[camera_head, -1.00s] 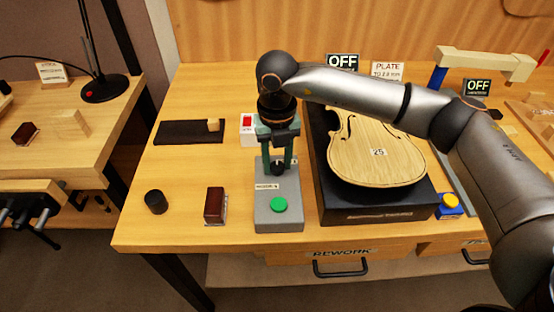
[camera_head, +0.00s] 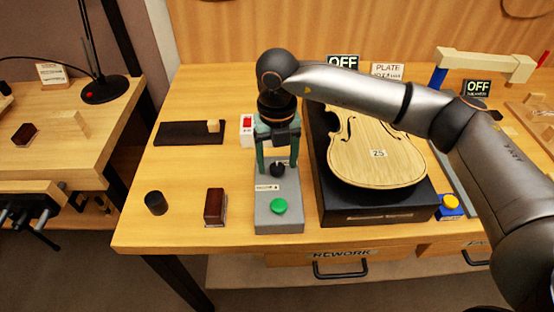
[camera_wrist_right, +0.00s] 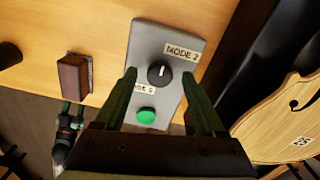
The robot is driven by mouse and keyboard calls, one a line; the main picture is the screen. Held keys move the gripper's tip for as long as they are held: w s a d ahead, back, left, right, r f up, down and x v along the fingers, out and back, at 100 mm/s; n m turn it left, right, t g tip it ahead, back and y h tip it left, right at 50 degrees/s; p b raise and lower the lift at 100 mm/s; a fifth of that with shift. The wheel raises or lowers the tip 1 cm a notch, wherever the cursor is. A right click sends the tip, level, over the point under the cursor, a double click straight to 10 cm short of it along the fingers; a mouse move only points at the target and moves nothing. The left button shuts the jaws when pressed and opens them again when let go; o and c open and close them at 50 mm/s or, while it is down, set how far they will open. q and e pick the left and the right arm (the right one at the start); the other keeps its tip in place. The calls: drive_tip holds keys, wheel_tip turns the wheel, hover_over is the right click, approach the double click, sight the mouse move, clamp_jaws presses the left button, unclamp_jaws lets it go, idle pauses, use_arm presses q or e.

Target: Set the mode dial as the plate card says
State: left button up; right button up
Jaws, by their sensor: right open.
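The black mode dial (camera_head: 278,170) sits on a grey control box (camera_head: 264,217) with a green button (camera_head: 279,206). In the wrist view the dial (camera_wrist_right: 160,73) has a white pointer line aimed up and slightly right. A "MODE 2" label (camera_wrist_right: 182,52) is above right of it; another label lower left is partly covered. My right gripper (camera_head: 278,160) is open, with one finger on each side of the dial; contact cannot be told. The plate card (camera_head: 387,71) stands behind the violin plate, its lower line partly hidden by my arm. My left gripper (camera_wrist_right: 72,108) shows small in the wrist view, beyond the table edge.
The violin plate (camera_head: 365,150), marked 25, lies on a black stand (camera_head: 375,214) right of the box. A dark red block (camera_head: 214,206) and black cylinder (camera_head: 155,203) stand left. A red switch (camera_head: 247,124) is behind. A blue-and-yellow button (camera_head: 450,206) sits right.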

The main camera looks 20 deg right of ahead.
sight(277, 166)
wheel_tip(277, 166, up, 12)
idle(0.4)
idle(0.3)
